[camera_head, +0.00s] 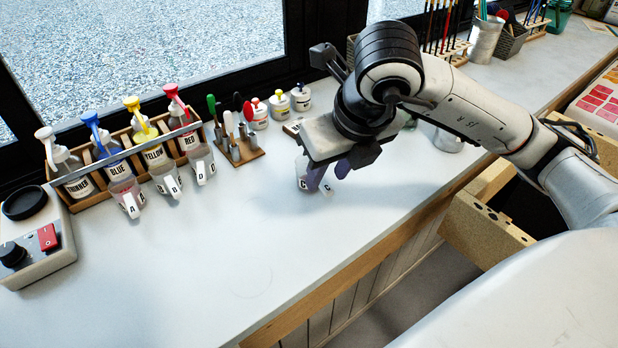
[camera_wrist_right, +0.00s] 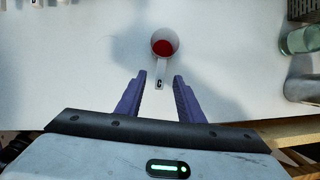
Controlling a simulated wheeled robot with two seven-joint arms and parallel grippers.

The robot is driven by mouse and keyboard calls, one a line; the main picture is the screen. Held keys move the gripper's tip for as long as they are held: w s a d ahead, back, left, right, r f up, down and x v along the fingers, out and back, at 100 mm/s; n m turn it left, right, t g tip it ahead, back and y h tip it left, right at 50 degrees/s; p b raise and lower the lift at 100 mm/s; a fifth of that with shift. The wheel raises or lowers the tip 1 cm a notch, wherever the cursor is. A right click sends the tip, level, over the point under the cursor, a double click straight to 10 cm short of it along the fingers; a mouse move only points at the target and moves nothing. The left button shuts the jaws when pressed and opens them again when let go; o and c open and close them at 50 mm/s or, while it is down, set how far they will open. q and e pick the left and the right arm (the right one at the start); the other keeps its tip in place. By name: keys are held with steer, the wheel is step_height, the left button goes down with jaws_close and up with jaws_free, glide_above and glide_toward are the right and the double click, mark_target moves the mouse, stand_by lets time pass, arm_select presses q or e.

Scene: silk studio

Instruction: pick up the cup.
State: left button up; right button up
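The cup (camera_wrist_right: 164,37) is a small white cup with red liquid inside. Its flat handle (camera_wrist_right: 159,76) is marked C and points toward my right gripper (camera_wrist_right: 159,82). The gripper's two purple fingers are apart, with the handle's end in line with the gap between their tips and nothing visibly clamped. In the head view the cup (camera_head: 301,172) stands on the counter, partly hidden by my right gripper (camera_head: 328,176). My left gripper is not in view.
Several similar lettered cups (camera_head: 122,192) stand below the pump bottles in a wooden rack (camera_head: 95,193) at left. A tool block (camera_head: 240,158) and small paint jars (camera_head: 300,98) stand behind. A control box (camera_head: 35,262) is far left. The front counter is clear.

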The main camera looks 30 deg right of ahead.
steer(key=x, duration=0.5)
steer(key=shift+w+f, duration=0.15)
steer(key=shift+w, duration=0.05)
jaws_close()
